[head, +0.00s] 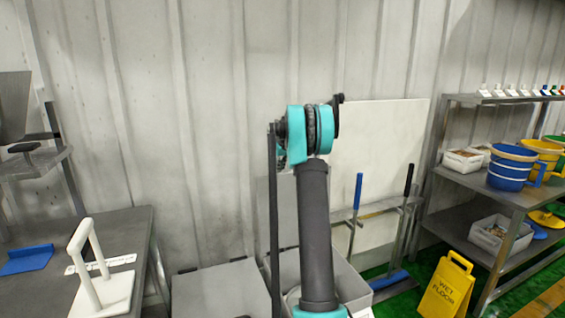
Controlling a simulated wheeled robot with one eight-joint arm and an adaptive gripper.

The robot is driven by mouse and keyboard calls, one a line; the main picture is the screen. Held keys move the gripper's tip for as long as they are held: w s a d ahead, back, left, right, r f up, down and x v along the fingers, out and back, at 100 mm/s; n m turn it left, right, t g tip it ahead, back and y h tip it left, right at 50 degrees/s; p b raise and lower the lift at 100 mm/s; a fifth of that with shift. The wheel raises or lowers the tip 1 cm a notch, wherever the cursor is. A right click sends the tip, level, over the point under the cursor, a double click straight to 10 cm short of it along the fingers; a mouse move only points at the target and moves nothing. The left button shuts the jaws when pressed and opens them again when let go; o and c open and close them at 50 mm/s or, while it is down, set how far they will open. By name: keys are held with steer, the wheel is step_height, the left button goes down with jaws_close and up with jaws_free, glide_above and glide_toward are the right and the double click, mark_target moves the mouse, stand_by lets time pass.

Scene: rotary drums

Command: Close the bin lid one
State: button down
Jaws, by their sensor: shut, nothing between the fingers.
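Two grey bins stand against the wall at the bottom centre. The left bin (215,290) has its flat lid down. The right bin (352,284) is open, and part of its inside shows to the right of my arm. Its grey lid (262,200) seems to stand upright against the wall, mostly hidden behind my arm. Which of the two is lid one, I cannot tell. My teal and dark arm rises in front of the right bin. My gripper cannot be made out in this view.
A grey table (125,235) with a white stand (90,270) and a blue pan (28,260) is at left. Blue and black-handled tools (356,205) lean by a white board. A yellow wet-floor sign (447,288) and a shelf (470,180) with buckets stand at right.

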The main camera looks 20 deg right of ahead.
steer(key=shift+s+f, duration=0.1)
steer(key=shift+s, duration=1.95)
